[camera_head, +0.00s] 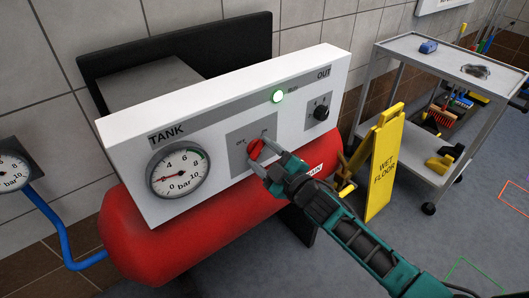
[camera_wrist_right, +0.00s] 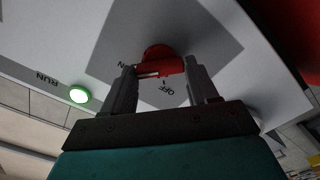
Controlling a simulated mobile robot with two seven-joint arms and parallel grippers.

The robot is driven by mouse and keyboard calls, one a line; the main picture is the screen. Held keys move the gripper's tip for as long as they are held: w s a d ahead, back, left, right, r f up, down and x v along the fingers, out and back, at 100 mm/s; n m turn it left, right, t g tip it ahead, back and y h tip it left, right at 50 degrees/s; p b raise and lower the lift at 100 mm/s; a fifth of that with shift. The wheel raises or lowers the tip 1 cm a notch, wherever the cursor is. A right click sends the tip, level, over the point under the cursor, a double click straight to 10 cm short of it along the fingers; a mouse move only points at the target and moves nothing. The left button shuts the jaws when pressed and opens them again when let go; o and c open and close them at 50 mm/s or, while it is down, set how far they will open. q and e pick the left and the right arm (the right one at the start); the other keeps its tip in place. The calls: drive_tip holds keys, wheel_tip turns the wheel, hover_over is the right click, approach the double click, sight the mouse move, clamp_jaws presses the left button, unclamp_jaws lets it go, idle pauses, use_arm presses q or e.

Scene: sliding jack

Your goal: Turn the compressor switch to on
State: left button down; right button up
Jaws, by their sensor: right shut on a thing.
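The compressor's white control panel (camera_head: 225,125) carries a red rotary switch (camera_head: 256,148) on a grey plate. My right gripper (camera_head: 264,157) is at this switch. In the right wrist view the fingers (camera_wrist_right: 160,85) stand on both sides of the red switch (camera_wrist_right: 164,58) and are shut on it. A white mark on the switch lies towards the label at the left, of which an N shows. The RUN lamp (camera_head: 278,96) glows green. My left gripper is not in view.
A tank gauge (camera_head: 178,169) and a black knob (camera_head: 321,112) flank the switch. The red tank (camera_head: 190,235) lies below the panel. A yellow wet-floor sign (camera_head: 384,165) and a grey cart (camera_head: 440,60) stand to the right.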

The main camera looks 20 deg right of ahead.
idle(0.6)
drive_tip(key=o, duration=1.1)
drive_tip(key=shift+c, duration=0.2)
drive_tip(key=shift+s, duration=0.1)
drive_tip(key=v, duration=1.2)
drive_tip(key=shift+s+d, duration=0.2)
drive_tip(key=shift+s, duration=0.1)
